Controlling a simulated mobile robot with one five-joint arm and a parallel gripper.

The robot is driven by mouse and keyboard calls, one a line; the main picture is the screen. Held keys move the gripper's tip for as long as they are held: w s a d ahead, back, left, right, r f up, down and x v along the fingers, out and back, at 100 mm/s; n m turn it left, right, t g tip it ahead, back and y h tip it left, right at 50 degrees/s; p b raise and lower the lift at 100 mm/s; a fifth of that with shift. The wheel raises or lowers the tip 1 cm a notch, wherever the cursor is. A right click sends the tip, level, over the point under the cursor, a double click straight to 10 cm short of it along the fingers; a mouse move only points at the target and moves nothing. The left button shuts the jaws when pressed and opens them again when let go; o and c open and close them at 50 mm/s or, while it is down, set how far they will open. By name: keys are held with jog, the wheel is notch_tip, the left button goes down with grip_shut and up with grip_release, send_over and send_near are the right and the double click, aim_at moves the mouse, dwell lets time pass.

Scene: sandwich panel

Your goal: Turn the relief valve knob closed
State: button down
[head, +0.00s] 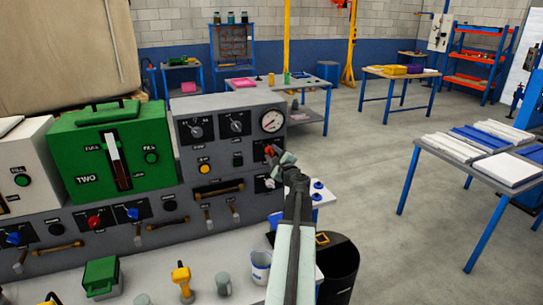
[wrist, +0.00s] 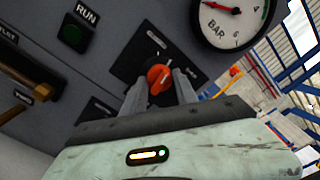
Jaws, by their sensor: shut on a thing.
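The relief valve knob is an orange-red knob (wrist: 158,77) on a black plate (wrist: 150,62) of the grey panel. In the wrist view it sits between the two fingers of my gripper (wrist: 160,88), which is shut on it. In the head view the knob (head: 270,150) shows as a small red spot at the panel's right side, partly hidden by my gripper (head: 275,155). The pressure gauge (wrist: 232,18), marked BAR, is above and to the right of the knob in the wrist view. It also shows in the head view (head: 271,121).
A green RUN button (wrist: 72,35) and a brass handle (wrist: 15,105) are left of the knob in the wrist view. Open floor lies to the right.

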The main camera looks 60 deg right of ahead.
jog(key=n, duration=0.3)
jog(key=shift+r+n, duration=0.1)
jog(key=shift+n, duration=0.2)
jog(key=shift+d+n, duration=0.1)
jog(key=shift+n, duration=1.6)
jog(key=c, duration=0.9)
grip_release()
jog(key=shift+w, duration=0.1)
jog(key=shift+c, duration=0.2)
jog(key=v, duration=0.8)
